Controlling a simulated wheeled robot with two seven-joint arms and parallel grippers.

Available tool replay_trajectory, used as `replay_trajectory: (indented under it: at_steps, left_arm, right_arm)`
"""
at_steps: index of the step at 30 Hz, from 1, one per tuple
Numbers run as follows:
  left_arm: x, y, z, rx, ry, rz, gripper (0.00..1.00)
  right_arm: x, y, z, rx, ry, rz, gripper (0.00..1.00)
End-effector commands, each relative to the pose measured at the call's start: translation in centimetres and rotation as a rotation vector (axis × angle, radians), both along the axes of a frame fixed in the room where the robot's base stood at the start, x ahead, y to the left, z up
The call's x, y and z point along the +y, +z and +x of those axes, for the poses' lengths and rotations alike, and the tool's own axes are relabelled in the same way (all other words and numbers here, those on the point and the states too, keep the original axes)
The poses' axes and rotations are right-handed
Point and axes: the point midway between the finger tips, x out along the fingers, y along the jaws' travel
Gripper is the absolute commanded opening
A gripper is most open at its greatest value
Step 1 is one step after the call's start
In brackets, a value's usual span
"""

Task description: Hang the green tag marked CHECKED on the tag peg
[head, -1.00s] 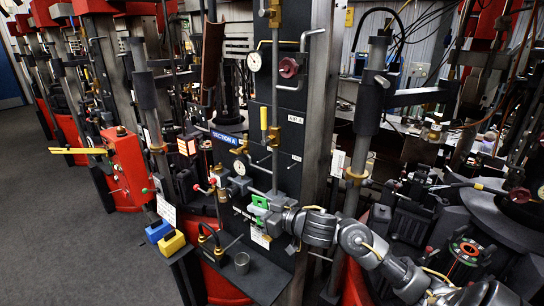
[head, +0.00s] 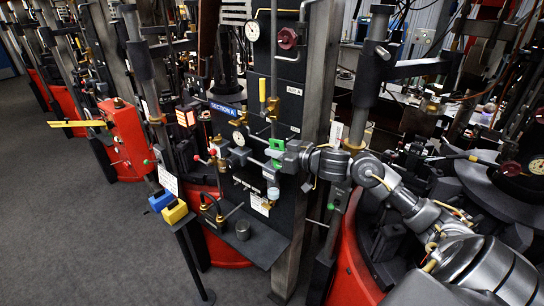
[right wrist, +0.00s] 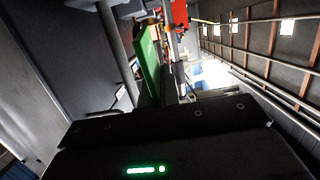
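The green tag (head: 277,145) is at the front of the dark panel (head: 257,184) in the head view. My right gripper (head: 275,155) is shut on it; green shows above and below the grey fingers. In the right wrist view the tag (right wrist: 149,66) stands nearly edge-on between the fingers. Its lettering cannot be read. I cannot pick out the tag peg with certainty; the gripper and tag cover part of the panel. Whether the tag touches the panel or its pipes cannot be told. My left gripper is not in view.
The panel carries a gauge (head: 252,31), a yellow handle (head: 263,88), a red knob (head: 288,38) and a vertical pipe. Blue (head: 161,201) and yellow (head: 175,212) boxes sit left. Open floor lies at far left.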

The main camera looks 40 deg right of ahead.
Motion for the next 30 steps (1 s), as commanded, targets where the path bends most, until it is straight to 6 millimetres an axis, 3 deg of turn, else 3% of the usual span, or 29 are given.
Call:
replay_trajectory:
  at_steps: [27, 30]
  left_arm:
    - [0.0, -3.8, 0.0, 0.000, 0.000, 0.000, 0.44]
    - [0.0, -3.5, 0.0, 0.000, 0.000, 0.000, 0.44]
  right_arm:
    - [-5.7, -0.7, 1.7, 0.000, -0.001, -0.001, 0.00]
    - [-6.1, -0.6, 1.8, 0.001, 0.000, 0.001, 0.00]
